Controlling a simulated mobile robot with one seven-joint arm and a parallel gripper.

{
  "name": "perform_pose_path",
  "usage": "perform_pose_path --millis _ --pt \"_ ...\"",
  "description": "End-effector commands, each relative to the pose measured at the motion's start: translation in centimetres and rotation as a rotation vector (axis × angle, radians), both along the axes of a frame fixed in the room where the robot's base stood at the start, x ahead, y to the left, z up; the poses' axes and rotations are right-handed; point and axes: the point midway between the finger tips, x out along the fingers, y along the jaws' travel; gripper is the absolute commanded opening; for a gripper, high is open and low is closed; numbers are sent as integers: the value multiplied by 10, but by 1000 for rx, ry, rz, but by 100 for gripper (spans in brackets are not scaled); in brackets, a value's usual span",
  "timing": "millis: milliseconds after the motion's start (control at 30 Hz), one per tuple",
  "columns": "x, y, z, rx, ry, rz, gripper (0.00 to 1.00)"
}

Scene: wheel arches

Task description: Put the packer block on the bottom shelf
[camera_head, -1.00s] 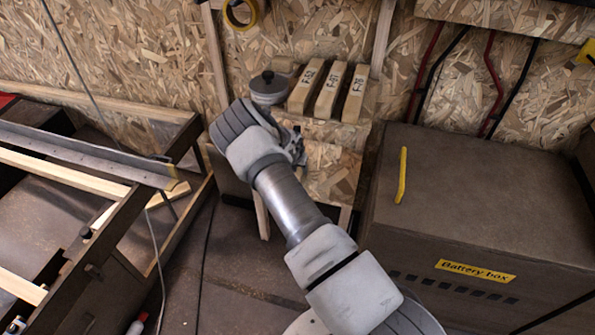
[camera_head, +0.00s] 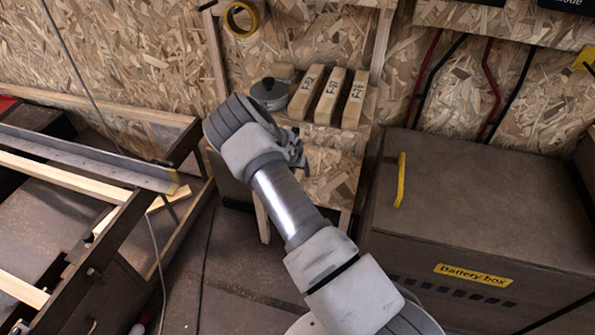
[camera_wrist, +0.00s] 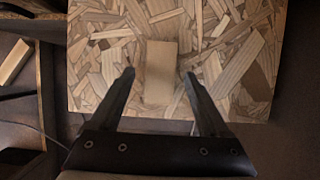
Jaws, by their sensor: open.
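A plain pale wooden block, apparently the packer block (camera_wrist: 160,62), lies flat on a chipboard shelf (camera_wrist: 245,70) in the wrist view. My gripper (camera_wrist: 158,73) is open, with one fingertip on each side of the block and a visible gap at each side. In the head view my gripper (camera_head: 299,157) is mostly hidden behind my wrist, in front of the lower chipboard shelf (camera_head: 335,178). The block cannot be made out there. The wrist view alone does not settle which shelf it lies on.
Above the lower shelf stand a lidded grey pot (camera_head: 269,93) and three labelled wooden blocks (camera_head: 328,97). A battery box (camera_head: 480,220) stands close on the right. A wooden frame (camera_head: 110,215) is on the left. A tape roll (camera_head: 242,18) hangs on the wall.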

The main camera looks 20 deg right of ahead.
Motion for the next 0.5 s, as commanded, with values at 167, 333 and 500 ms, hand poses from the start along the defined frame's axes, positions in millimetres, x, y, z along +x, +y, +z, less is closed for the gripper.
perform_pose_path --millis 167,333,500 --pt "-10 7 32 1 0 0 79" --pt "-15 10 42 0 1 1 79" --pt "-16 10 43 -1 2 1 79"
